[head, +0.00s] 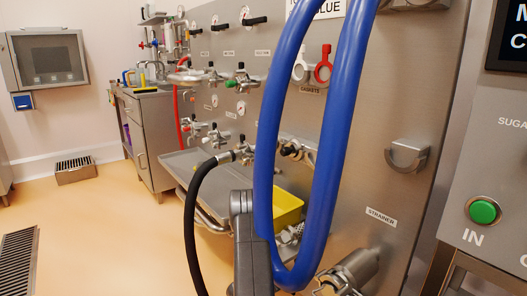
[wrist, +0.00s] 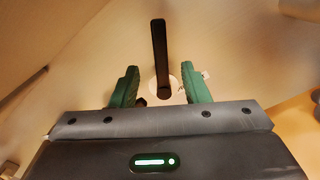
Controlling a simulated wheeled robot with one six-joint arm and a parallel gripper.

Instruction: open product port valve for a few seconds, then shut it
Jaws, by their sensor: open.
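In the wrist view, my gripper (wrist: 160,85) is open, with one green finger on each side of a black lever handle (wrist: 159,45). The lever stands upright in the picture, above a pale round spot, with a visible gap to each finger. No contact shows. I cannot tell from the frames whether this lever is the product port valve's. In the head view, several valves with black handles (head: 257,20) are on the steel panel. My gripper is not visible there; the blue hose covers part of the panel, and no product port label is legible.
A thick blue hose (head: 342,110) hangs in a loop close to the head camera. A black hose (head: 190,215) curves down beside my arm. A steel tray (head: 185,165) and a yellow bin (head: 288,208) are below the valves. Open floor (head: 100,225) is at left.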

